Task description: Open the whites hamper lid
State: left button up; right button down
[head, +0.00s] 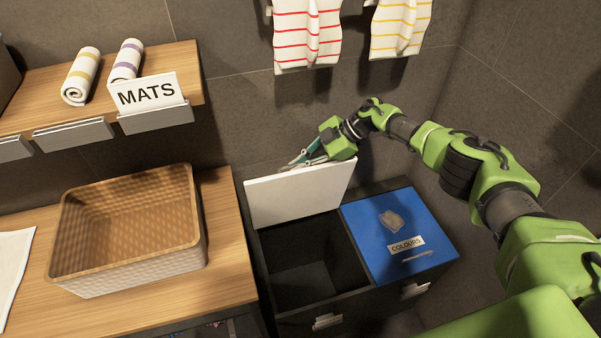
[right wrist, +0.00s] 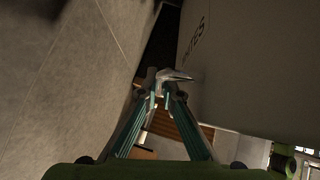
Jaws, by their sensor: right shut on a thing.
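The white lid (head: 300,196) of the whites hamper stands raised and tilted back at the rear of its compartment (head: 305,262). The compartment below is open, dark and looks empty. My right gripper (head: 297,163) is at the lid's top edge, partly hidden behind it. In the right wrist view its fingertips (right wrist: 165,92) are shut on the lid's metal handle (right wrist: 172,75). There the lid's face (right wrist: 240,70) carries dark lettering, partly cut off. My left gripper is not in view.
A woven basket (head: 95,272) stands on the wooden counter (head: 215,275) at left. Striped towels (head: 307,35) hang on the wall above. A MATS shelf (head: 155,118) is at upper left.

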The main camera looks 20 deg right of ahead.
jog(key=shift+w+r, duration=0.1)
jog(key=shift+r, duration=0.05)
jog(key=c, duration=2.5)
grip_release()
jog(key=shift+d+r, duration=0.2)
jog(key=shift+d, duration=0.15)
jog(key=v, duration=1.1)
jog(key=shift+r, duration=0.1)
